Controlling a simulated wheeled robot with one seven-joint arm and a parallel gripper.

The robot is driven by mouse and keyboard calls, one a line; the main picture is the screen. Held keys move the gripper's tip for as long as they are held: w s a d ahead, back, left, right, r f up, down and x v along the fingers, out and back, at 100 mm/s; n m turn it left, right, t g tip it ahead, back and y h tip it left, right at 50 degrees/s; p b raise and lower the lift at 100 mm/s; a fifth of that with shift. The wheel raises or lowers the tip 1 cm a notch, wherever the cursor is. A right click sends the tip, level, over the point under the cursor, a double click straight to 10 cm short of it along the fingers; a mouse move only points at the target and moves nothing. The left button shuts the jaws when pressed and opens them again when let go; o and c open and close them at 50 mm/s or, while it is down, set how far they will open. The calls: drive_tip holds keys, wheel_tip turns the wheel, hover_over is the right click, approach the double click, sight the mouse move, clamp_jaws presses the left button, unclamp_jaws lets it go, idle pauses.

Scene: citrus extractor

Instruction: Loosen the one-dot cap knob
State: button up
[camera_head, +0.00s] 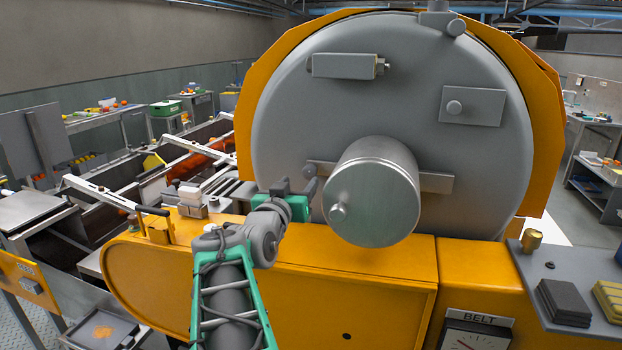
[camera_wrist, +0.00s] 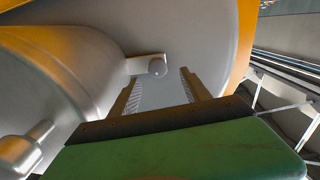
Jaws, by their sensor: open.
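A round grey knob (camera_wrist: 157,68) sits at the end of a flat bar on the machine's large grey disc. In the wrist view it appears between and beyond my fingertips. In the head view the same knob (camera_head: 309,171) is just left of the big metal cylinder (camera_head: 375,190), close to my fingers. I cannot clearly make out a dot mark on it. My gripper (camera_head: 298,185) is open, its fingers pointing at the disc; in the wrist view the open gripper (camera_wrist: 159,80) holds nothing. I cannot tell whether either finger touches the knob.
The cylinder juts out right of my gripper, with a small knob (camera_head: 338,213) on its face; it fills the left of the wrist view. The orange housing (camera_head: 350,290) lies below. A grey block (camera_head: 345,66) and a plate with a knob (camera_head: 472,106) are higher on the disc.

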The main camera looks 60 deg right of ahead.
sight(308, 173)
drive_tip(key=d+p, duration=0.1)
drive_tip(key=d, duration=0.1)
drive_tip(key=d+p, duration=0.1)
drive_tip(key=d, duration=0.5)
drive_tip(key=shift+w+p, duration=0.4)
drive_tip(key=shift+a, duration=0.1)
clamp_jaws()
